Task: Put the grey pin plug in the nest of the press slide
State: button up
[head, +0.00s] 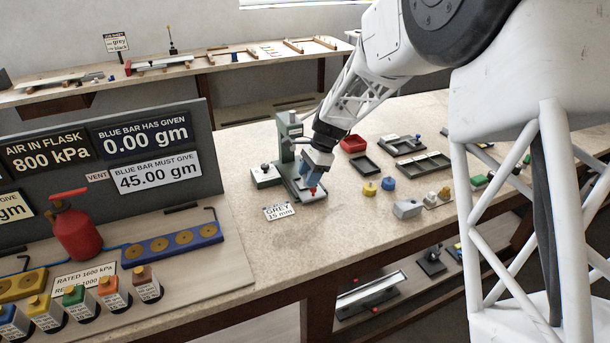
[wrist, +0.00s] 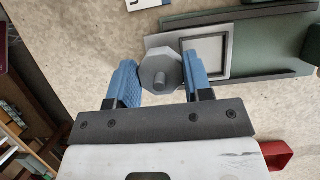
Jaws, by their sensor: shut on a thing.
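The grey pin plug (wrist: 160,72) is an eight-sided grey piece with a round pin on its face, seen from above in the wrist view. My gripper (wrist: 160,78) has its blue fingers shut on the plug's two sides. The press slide's nest (wrist: 206,56) is a square with a dark rim and a pale floor, just right of the plug; it looks empty. The plug overlaps the pale plate beside the nest in view; its height above it is unclear. In the head view, my gripper (head: 312,178) is over the green press (head: 286,150) and hides the plug and nest.
A yellow plug (head: 369,188), a blue plug (head: 388,184) and a grey block (head: 407,208) stand right of the press. A red bin (head: 353,143) and a dark tray (head: 366,166) lie behind them. A "GREY 15 mm" card (head: 278,212) lies on clear bench in front.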

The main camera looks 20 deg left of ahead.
aim_at(305, 176)
jog(key=shift+w+a+f, duration=0.1)
jog(key=shift+w+a, duration=0.4)
jog(key=shift+w, duration=0.25)
jog(key=shift+w+a+f, duration=0.1)
jog(key=shift+w+a, duration=0.45)
jog(key=shift+w, duration=0.25)
jog(key=shift+w+a, duration=0.5)
jog(key=shift+w, duration=0.25)
jog(key=shift+f, duration=1.75)
jog(key=shift+f, duration=0.2)
jog(key=shift+f, duration=0.1)
